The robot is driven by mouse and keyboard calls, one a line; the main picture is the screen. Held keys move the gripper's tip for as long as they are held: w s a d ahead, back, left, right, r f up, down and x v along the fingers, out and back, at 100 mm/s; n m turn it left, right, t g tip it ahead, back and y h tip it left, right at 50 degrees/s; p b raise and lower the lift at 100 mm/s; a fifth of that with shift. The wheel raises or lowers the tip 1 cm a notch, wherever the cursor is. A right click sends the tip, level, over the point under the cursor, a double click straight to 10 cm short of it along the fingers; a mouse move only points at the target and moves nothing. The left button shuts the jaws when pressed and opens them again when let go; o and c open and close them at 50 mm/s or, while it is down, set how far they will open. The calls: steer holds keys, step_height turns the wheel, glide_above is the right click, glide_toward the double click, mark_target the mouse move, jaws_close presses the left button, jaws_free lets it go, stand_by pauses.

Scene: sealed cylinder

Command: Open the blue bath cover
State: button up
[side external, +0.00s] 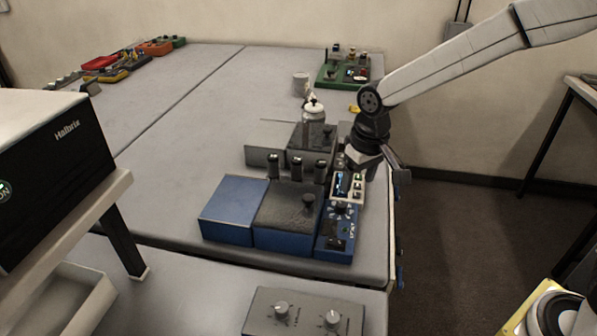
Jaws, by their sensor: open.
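The blue bath (285,242) stands near the right end of the grey bench in the side external view. Its dark, flat cover (283,207) lies level on top, with a black knob (308,203) standing up from it. A control panel with a small lit display (343,185) and buttons is on the bath's right side. My gripper (366,172) is open, pointing down just behind and right of that panel, apart from the knob. Its fingertips are small and partly hidden, and I see nothing held between them.
Several dark-capped vials (297,167) stand along the bath's back edge. A blue box (229,207) adjoins its left. Behind is a grey unit (266,156) with a clear capped vessel (313,112). A grey two-knob box (304,314) is in front.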

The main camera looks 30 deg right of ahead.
step_height(320, 180, up, 2)
steer(key=g, duration=0.1)
glide_above(308, 197)
steer(key=shift+r, duration=0.15)
steer(key=shift+f, duration=3.9)
jaws_close()
